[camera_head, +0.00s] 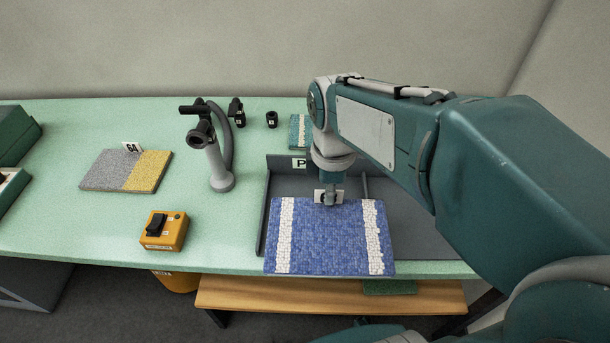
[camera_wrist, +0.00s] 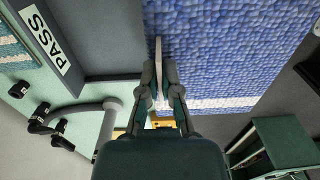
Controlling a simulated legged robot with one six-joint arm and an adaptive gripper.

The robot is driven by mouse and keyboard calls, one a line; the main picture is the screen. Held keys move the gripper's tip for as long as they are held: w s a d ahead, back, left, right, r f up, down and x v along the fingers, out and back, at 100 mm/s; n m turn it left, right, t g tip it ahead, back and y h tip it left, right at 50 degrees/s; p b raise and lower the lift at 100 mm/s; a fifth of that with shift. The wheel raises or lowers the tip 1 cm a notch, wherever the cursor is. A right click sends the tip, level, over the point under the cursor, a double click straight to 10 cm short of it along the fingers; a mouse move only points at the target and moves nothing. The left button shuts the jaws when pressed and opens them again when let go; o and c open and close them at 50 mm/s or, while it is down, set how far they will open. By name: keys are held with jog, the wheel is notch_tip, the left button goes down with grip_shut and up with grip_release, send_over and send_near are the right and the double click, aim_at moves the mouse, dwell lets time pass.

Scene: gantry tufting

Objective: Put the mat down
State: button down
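The mat (camera_head: 328,240) is blue with two white stripes. It lies flat over the dark grey tray (camera_head: 262,225), its front edge reaching the table's front edge. It also fills the upper right of the wrist view (camera_wrist: 220,45). My gripper (camera_head: 330,199) is at the mat's back edge, its fingers closed on a thin upright pale tab (camera_wrist: 158,60) there. The tray carries a PASS sign (camera_head: 299,163), large in the wrist view (camera_wrist: 45,42). I cannot tell whether the mat touches the tray floor.
A grey and yellow sample (camera_head: 110,170) marked 64 lies at left on the green table (camera_head: 100,225). A hose stand (camera_head: 217,165) rises left of the tray. An orange switch box (camera_head: 163,232) sits near the front. A teal sample (camera_head: 298,130) lies behind the tray. A wooden bench (camera_head: 330,296) stands below.

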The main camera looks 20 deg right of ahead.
jog(key=w+f, duration=0.3)
jog(key=w, duration=0.1)
jog(key=w+d+f, duration=0.1)
jog(key=w+f, duration=0.2)
jog(key=w, duration=0.1)
jog(key=w+f, duration=0.3)
jog(key=w, duration=0.1)
jog(key=shift+w+d+f, duration=0.1)
jog(key=shift+w+d, duration=0.2)
jog(key=shift+d, duration=0.1)
jog(key=shift+w+f, duration=0.25)
jog(key=shift+f, duration=1.5)
jog(key=shift+f, duration=0.1)
jog(key=c, duration=0.8)
grip_release()
